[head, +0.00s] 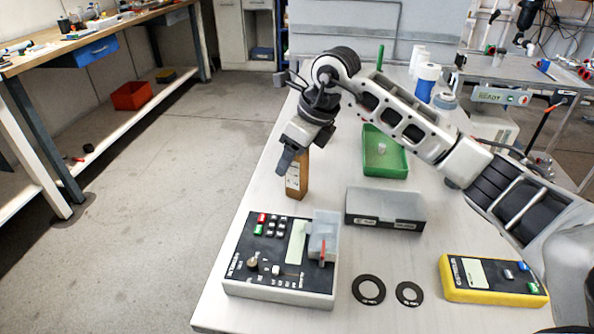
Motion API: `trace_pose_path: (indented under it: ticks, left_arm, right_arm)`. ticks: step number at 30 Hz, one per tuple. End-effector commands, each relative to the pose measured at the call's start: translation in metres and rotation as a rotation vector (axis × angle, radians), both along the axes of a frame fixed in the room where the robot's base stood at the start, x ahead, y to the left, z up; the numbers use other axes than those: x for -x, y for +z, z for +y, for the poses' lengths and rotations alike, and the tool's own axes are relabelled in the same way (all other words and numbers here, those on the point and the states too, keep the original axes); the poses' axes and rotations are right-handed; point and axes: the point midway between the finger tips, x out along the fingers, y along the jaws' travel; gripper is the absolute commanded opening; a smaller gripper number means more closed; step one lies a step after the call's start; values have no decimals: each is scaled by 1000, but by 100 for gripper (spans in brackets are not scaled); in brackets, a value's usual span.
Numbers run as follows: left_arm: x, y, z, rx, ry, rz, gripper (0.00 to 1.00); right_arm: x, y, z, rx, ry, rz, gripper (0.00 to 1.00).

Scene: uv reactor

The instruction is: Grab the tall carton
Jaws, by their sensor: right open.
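The tall carton (298,183) is a narrow brown box with a pale label. It stands upright near the left edge of the white table (357,250), behind the control box. My right arm reaches in from the right, and my right gripper (286,162) points down at the carton's upper left part. The gripper is open. It hides part of the carton's top, and I cannot tell whether a finger touches it. My left gripper is not in view.
A black control box (268,283) stands in front of the carton. A grey-lidded case (385,207) and a green tray (372,164) are to its right. Two black rings (369,290) and a yellow meter (490,280) lie at the front. Open floor (170,200) is on the left.

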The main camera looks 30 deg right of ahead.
Motion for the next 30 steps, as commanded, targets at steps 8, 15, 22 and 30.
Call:
trace_pose_path:
  ticks: [8, 15, 22, 30]
  left_arm:
    - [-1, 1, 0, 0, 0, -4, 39]
    - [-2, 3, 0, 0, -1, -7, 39]
    - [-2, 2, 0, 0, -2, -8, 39]
    - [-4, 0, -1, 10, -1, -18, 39]
  right_arm:
    - [0, 0, 0, 0, 0, 0, 20]
    - [0, 1, 0, 1, 0, -1, 8]
    - [0, 7, -1, 1, -1, -2, 8]
    - [12, 53, -16, 4, -4, -8, 8]
